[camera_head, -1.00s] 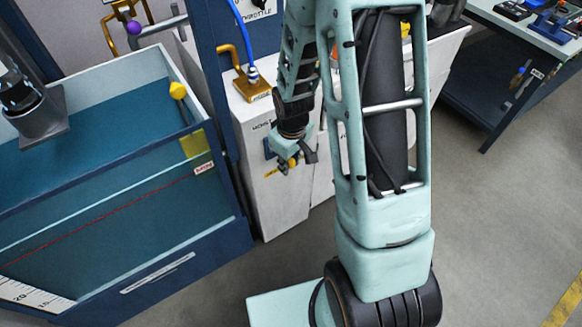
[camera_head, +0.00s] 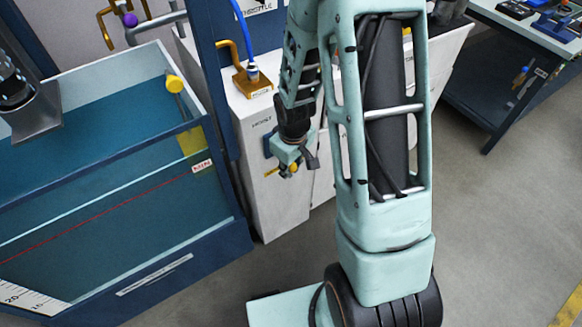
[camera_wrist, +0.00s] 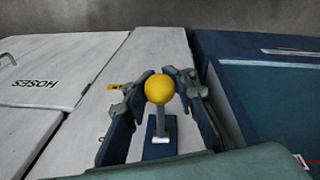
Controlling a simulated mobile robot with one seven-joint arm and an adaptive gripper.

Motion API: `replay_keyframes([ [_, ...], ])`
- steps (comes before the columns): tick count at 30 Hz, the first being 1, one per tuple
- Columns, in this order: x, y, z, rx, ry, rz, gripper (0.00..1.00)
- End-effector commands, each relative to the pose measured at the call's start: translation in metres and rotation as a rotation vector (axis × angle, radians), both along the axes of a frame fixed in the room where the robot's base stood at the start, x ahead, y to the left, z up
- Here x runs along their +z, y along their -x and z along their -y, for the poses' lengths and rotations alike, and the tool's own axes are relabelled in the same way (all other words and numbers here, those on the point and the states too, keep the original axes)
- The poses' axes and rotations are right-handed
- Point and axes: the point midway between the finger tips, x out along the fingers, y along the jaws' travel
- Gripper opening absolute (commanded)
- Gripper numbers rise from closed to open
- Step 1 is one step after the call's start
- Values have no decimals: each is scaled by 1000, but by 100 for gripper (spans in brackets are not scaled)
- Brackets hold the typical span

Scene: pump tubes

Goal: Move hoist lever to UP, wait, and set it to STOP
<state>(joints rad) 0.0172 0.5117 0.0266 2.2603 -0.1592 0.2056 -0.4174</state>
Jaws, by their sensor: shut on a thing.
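The hoist lever shows in the wrist view as a yellow ball knob (camera_wrist: 159,88) on a grey stem. The stem rises from a dark blue base plate (camera_wrist: 157,138) on the pale cabinet's side. My gripper (camera_wrist: 160,80) is shut on the lever, with one finger on each side of the ball. In the head view my gripper (camera_head: 291,158) is at the cabinet's front face, just under a partly covered label. Small yellow parts show by its fingers there. The lever's exact position and its position marks cannot be read.
A teal-walled tank (camera_head: 110,212) with a red line and a MIN tag stands left of the cabinet (camera_head: 268,205). A yellow-topped rod (camera_head: 174,84) is at its rim. A grey hanging part (camera_head: 36,112) is over the tank. Open floor (camera_head: 500,210) lies to the right.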

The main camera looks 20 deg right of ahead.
Motion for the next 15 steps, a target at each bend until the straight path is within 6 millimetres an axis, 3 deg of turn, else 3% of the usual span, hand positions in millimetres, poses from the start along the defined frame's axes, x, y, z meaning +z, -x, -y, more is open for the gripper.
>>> replay_keyframes([
  [9,-3,7,0,0,1,-17,0],
  [10,-3,7,0,0,1,-17,23],
  [15,-2,5,0,0,0,-12,40],
])
